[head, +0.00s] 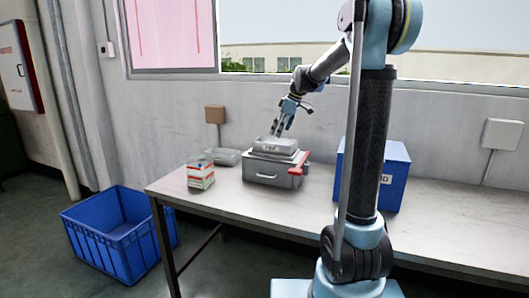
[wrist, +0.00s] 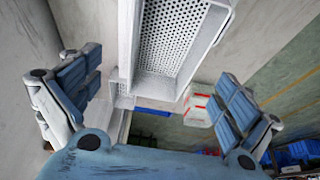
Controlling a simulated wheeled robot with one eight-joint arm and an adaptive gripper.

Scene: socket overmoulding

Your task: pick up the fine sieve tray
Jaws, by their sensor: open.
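A light grey tray with a finely perforated bottom (wrist: 172,40) shows in the wrist view between my fingers. In the head view the tray (head: 274,146) sits on top of a grey box, with a label on its front too small to read. I take it for the fine sieve tray. My gripper (head: 279,132) is open just above it, pointing down. In the wrist view the fingers of my gripper (wrist: 158,95) are spread wide, apart from the tray's walls, with nothing between the pads.
Another grey tray (head: 227,157) and a white-and-red carton (head: 200,173) lie left. A blue box (head: 395,175) stands right. A blue crate (head: 115,240) is on the floor.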

